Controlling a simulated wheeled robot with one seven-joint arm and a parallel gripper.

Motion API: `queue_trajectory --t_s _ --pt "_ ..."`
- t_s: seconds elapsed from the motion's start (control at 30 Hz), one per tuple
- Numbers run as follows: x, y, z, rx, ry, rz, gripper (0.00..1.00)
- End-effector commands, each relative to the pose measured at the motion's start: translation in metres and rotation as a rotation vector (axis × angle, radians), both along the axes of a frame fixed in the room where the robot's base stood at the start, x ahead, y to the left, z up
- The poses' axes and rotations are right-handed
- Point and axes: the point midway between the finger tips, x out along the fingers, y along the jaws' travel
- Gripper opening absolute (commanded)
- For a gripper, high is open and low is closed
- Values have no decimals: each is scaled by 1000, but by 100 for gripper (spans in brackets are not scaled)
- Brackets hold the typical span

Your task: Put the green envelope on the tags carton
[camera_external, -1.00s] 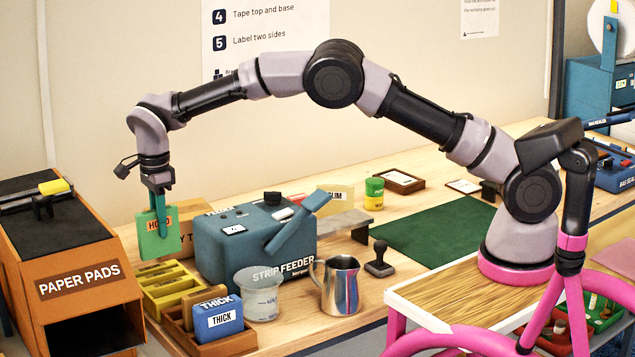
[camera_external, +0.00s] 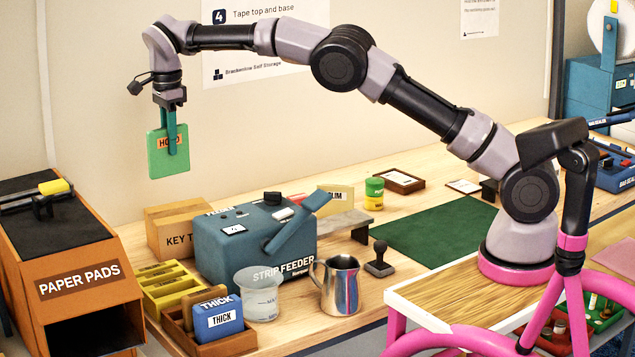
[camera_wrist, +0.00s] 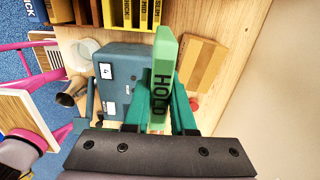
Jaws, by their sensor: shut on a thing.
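The carton also shows in the wrist view (camera_wrist: 200,65). I cannot read "tags" on any carton.
The blue strip feeder (camera_external: 225,255) stands in front of the carton. A yellow tray (camera_external: 165,290), blue THICK block (camera_external: 222,318), beaker (camera_external: 262,300) and metal jug (camera_external: 341,290) are nearby. The orange paper pads box (camera_external: 90,285) is left. The green mat (camera_external: 430,232) is clear.

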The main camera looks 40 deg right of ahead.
Motion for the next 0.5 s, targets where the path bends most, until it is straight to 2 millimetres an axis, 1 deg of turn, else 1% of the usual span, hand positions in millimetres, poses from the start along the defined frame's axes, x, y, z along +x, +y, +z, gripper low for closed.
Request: queue_trajectory --t_s 0.03,0.2,0.33,0.5 --pt "15 -18 0 0 -1 -7 0" --pt "59 -74 0 0 -1 -8 0" --pt "80 -107 0 1 -1 -5 0" --pt "97 -136 0 1 0 -2 0"
